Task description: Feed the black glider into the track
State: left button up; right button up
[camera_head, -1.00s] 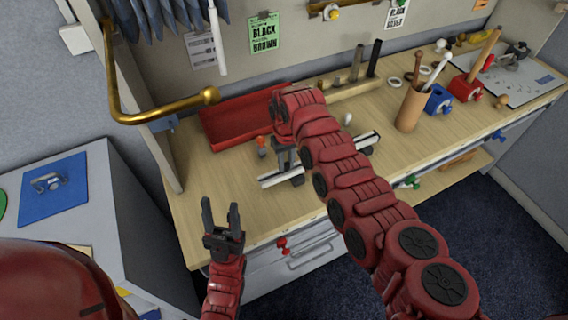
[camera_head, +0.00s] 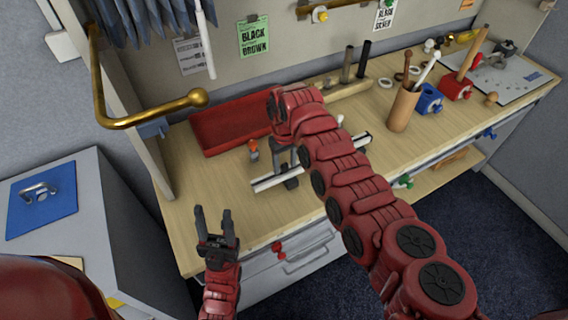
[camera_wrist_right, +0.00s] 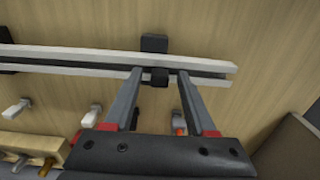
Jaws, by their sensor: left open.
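The track is a pale rail with a dark slot; it lies across the table front in the head view (camera_head: 268,184) and across the right wrist view (camera_wrist_right: 70,60). My right gripper (camera_wrist_right: 159,71) has its fingers apart at the rail's near edge, close to the rail's right end. A small black block (camera_wrist_right: 160,78) shows between the fingertips, with gaps on both sides; I cannot tell if it is the glider or part of a rail support. Another black block (camera_wrist_right: 154,43) is on the rail's far side. My left gripper (camera_head: 216,226) is open and empty, in front of the table.
A red tray (camera_head: 216,137) lies behind the rail, with a small orange-topped peg (camera_head: 253,148) in front of it. A brown cup (camera_head: 402,108) with sticks stands to the right. White hooked pieces (camera_wrist_right: 92,115) lie near the wooden block (camera_wrist_right: 30,147). A brass bar (camera_head: 150,113) juts out at left.

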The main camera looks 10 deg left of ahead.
aim_at(285, 164)
jog(key=shift+r, duration=0.1)
jog(key=shift+w+r, duration=0.1)
jog(key=shift+r, duration=0.15)
notch_tip(285, 164, up, 17)
jog(key=b, duration=0.5)
jog(key=shift+f, duration=0.15)
